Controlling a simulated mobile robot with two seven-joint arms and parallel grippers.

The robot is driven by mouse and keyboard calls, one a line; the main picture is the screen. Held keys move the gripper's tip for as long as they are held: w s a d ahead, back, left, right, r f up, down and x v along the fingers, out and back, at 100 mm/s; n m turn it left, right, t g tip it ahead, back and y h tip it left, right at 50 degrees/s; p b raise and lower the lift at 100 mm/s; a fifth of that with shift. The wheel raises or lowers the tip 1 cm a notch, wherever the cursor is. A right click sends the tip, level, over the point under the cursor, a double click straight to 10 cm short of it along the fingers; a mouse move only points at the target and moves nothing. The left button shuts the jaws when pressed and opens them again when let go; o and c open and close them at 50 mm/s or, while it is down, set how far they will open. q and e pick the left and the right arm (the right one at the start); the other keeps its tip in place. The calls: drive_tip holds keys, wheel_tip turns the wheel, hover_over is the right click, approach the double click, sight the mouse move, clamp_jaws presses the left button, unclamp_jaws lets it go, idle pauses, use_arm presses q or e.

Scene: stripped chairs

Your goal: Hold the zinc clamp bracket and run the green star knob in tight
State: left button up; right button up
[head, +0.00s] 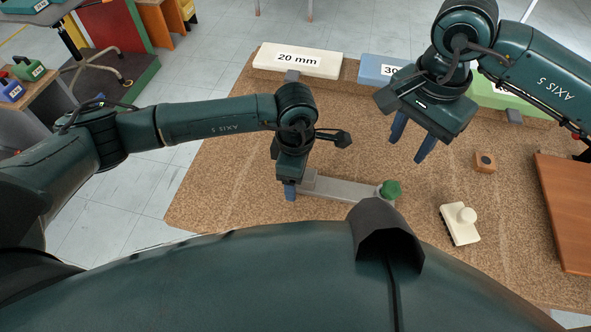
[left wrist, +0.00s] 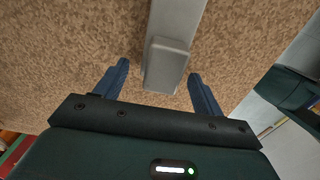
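The zinc clamp bracket (head: 340,189), a grey bar with a raised block at its left end, lies on the speckled brown bench top. The green star knob (head: 390,190) sits at the bracket's right end; I cannot tell how far in it is. My left gripper (head: 289,190) is down at the bracket's left end. In the left wrist view, its open fingers (left wrist: 159,70) stand on either side of the bracket's end block (left wrist: 166,62), with a gap on the left side. My right gripper (head: 411,140) is open and empty, above and behind the knob.
A cream block with a round knob (head: 460,222) and a small orange-brown block (head: 485,160) stand right of the bracket. A brown board (head: 570,215) lies at the right edge. A white "20 mm" box (head: 297,60), a blue box (head: 376,68) and a green box (head: 500,97) line the back.

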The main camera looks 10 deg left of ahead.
sight(389, 183)
use_arm(q)
clamp_jaws()
idle(0.9)
idle(0.9)
use_arm(e)
drive_tip(key=shift+o, duration=0.8)
drive_tip(key=shift+f, duration=0.15)
drive_tip(key=o, duration=0.8)
drive_tip(key=shift+n, duration=0.8)
wheel_tip(389, 183, down, 6)
drive_tip(key=shift+c, duration=0.2)
drive_tip(key=shift+f, duration=3.85)
